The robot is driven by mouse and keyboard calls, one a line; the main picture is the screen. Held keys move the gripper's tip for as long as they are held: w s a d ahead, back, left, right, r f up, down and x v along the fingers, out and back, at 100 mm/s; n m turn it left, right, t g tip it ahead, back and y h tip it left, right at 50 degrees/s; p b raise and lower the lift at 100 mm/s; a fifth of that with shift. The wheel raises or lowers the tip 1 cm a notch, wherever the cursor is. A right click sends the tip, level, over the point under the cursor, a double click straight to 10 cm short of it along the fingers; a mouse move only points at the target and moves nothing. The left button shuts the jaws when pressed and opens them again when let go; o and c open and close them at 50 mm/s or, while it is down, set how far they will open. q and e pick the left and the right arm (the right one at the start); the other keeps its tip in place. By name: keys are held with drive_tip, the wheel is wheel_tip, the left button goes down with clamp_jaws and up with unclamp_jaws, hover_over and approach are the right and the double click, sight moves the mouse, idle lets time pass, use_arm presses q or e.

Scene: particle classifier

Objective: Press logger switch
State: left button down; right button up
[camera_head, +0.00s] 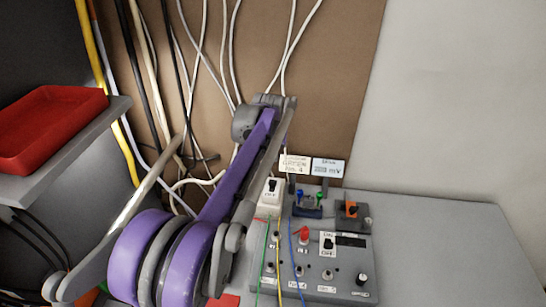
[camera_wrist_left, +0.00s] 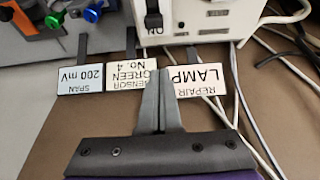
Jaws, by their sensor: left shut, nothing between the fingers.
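A white box (camera_head: 266,205) with a small black switch (camera_head: 272,185) marked OFF stands at the left end of the grey bench. In the left wrist view the box (camera_wrist_left: 200,12) and its black switch (camera_wrist_left: 153,14) are at the top, with ON lettering beside the switch. A second ON/OFF switch (camera_head: 328,243) sits on the grey control panel. I cannot read which is the logger's. My left gripper (camera_wrist_left: 160,74) is shut and empty, in front of the label cards and apart from the box. In the head view its fingers are hidden by my arm. My right gripper is not in view.
Cables (camera_head: 225,60) hang on the brown board. A red tray (camera_head: 50,125) sits on a left shelf. The bench's right side (camera_head: 440,240) is clear.

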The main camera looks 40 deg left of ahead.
sight(273, 183)
use_arm(q)
drive_tip(key=x, duration=0.6)
drive_tip(key=shift+s+d+f, duration=0.15)
drive_tip(key=shift+s+d, duration=0.15)
drive_tip(key=shift+s, duration=0.25)
drive_tip(key=shift+s+d+f, duration=0.15)
drive_tip(key=shift+s+d, duration=0.15)
drive_tip(key=shift+s, duration=0.25)
drive_tip(key=shift+s+d, duration=0.3)
drive_tip(key=shift+s, duration=0.2)
